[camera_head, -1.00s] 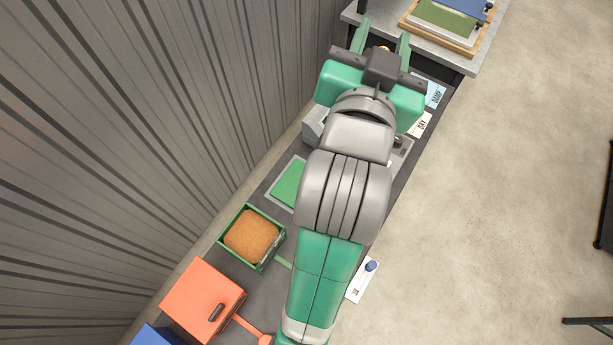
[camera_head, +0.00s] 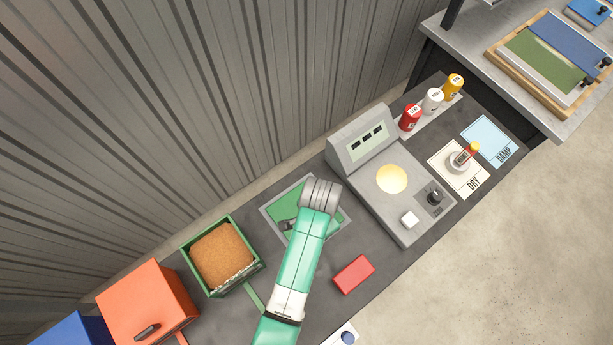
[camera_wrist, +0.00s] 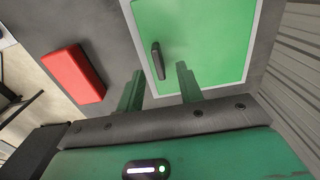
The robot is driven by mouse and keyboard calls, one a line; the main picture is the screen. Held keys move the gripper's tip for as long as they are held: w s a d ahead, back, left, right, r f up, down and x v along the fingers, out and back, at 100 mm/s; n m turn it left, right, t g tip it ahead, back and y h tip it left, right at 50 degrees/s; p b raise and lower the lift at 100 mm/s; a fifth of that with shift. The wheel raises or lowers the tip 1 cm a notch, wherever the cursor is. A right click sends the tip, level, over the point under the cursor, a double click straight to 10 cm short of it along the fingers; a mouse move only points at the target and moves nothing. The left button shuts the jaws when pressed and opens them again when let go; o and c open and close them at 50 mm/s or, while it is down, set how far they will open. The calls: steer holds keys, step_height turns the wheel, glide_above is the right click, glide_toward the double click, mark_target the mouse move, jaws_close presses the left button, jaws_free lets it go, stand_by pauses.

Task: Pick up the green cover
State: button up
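The green cover (camera_wrist: 205,40) is a flat green panel with a dark bar handle (camera_wrist: 157,60), lying on a pale grey bordered pad. It also shows in the head view (camera_head: 290,195), partly hidden by my arm. In the wrist view my gripper (camera_wrist: 160,70) is open and empty, its two green fingers apart. The handle appears between and just beyond the fingertips; how far the fingers are above it I cannot tell. In the head view my fingers are mostly hidden by my wrist.
A green box (camera_head: 222,258) with brown contents and an orange box (camera_head: 148,305) stand to the left. A red block (camera_head: 354,274) lies to the right, near the bench's front edge. A grey scale-like machine (camera_head: 405,215) stands farther right, before bottles and cards.

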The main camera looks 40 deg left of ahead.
steer(key=f, duration=0.3)
steer(key=f+b, duration=0.1)
steer(key=f, duration=0.1)
steer(key=shift+w+d+f, duration=0.1)
steer(key=shift+w+d, duration=0.1)
steer(key=shift+d, duration=0.05)
jaws_close()
step_height(320, 180, up, 10)
steer(key=shift+r+p, duration=0.1)
steer(key=shift+p, duration=0.85)
